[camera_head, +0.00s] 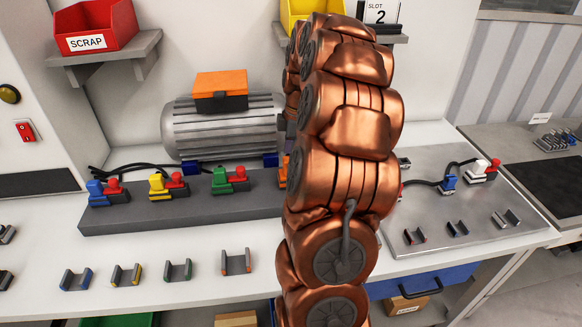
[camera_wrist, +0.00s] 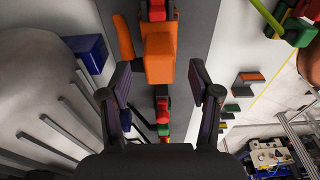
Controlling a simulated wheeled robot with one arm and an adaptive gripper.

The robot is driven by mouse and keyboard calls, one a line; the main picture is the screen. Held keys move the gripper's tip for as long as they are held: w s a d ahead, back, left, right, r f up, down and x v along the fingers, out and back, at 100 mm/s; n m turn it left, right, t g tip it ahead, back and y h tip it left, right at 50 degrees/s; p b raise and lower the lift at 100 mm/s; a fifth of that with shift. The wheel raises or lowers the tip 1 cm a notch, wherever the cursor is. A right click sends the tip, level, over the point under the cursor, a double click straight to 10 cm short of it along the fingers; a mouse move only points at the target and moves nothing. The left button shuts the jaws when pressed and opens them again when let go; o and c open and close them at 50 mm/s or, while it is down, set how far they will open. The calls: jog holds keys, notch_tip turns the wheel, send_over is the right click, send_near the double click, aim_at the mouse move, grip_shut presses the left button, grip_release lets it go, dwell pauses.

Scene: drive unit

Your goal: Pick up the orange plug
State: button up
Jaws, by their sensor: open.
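The orange plug (camera_wrist: 159,58) shows in the wrist view at top centre, on the grey strip. An orange cable-like piece (camera_wrist: 124,38) lies to its left. My gripper (camera_wrist: 160,84) is open, with one finger on each side of the plug's line and the plug just beyond the fingertips. Nothing is between the fingers that I can make out as held. In the head view my copper arm hides the gripper and most of the plug; only an orange sliver (camera_head: 283,170) shows at the arm's left edge.
The grey strip (camera_head: 140,222) also bears a blue plug (camera_head: 96,192), a yellow plug (camera_head: 158,185) and a green plug (camera_head: 221,180), each beside a red part. The motor (camera_head: 220,128) stands close behind. Several small clips lie in front on the white bench (camera_head: 150,300).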

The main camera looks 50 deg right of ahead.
jog(key=shift+a+f, duration=0.1)
jog(key=shift+f, duration=0.9)
grip_shut()
